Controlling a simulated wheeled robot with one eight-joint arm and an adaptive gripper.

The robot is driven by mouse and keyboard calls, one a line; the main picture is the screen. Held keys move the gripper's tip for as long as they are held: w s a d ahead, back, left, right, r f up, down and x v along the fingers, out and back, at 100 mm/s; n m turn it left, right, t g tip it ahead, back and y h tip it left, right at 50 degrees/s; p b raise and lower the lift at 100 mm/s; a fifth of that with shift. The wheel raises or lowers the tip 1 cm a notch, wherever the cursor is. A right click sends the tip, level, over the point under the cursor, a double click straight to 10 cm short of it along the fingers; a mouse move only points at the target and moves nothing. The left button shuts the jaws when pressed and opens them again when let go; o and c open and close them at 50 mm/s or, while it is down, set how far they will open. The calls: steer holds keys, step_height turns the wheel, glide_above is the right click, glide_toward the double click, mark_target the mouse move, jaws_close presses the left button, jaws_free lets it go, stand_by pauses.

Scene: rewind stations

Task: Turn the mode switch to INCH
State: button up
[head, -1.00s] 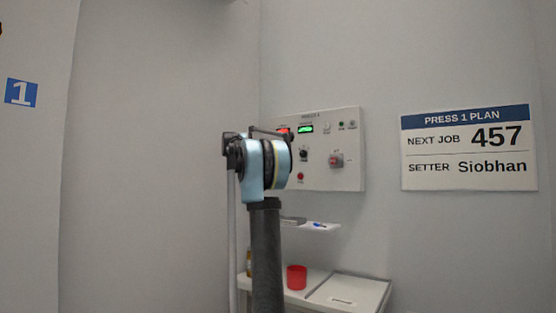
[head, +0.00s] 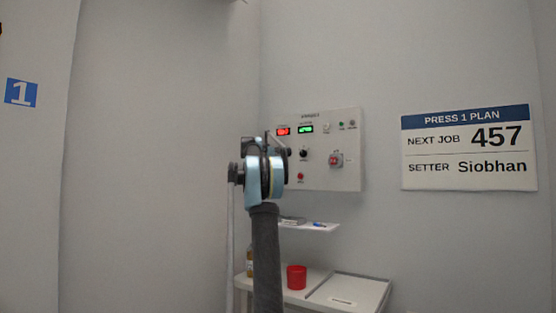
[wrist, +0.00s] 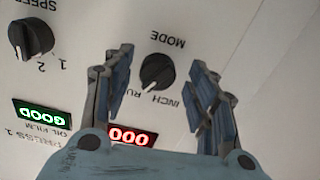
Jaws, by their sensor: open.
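The mode switch (wrist: 157,72) is a round black knob under the word MODE, seen upside down in the wrist view. Its white pointer mark appears directed at the RUN label, with the INCH label (wrist: 172,104) beside it. My gripper (wrist: 160,60) is open, with one finger on each side of the knob. Gaps show between the fingers and the knob. I cannot tell how far the fingertips are from the panel face. In the head view, my arm hides the mode switch on the control panel (head: 348,180).
The speed knob (wrist: 32,38) and green GOOD display (wrist: 42,115) lie beside the gripper; a red display (wrist: 131,136) is close by. The panel also has a red switch (head: 335,160) and red button (head: 300,176). Below are a small shelf (head: 322,228) and red cup (head: 297,277).

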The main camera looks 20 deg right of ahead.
steer(key=shift+c, duration=0.2)
steer(key=c, duration=1)
steer(key=shift+n, duration=0.3)
steer(key=n, duration=1.1)
steer(key=shift+a, duration=0.1)
steer(key=shift+n, duration=0.4)
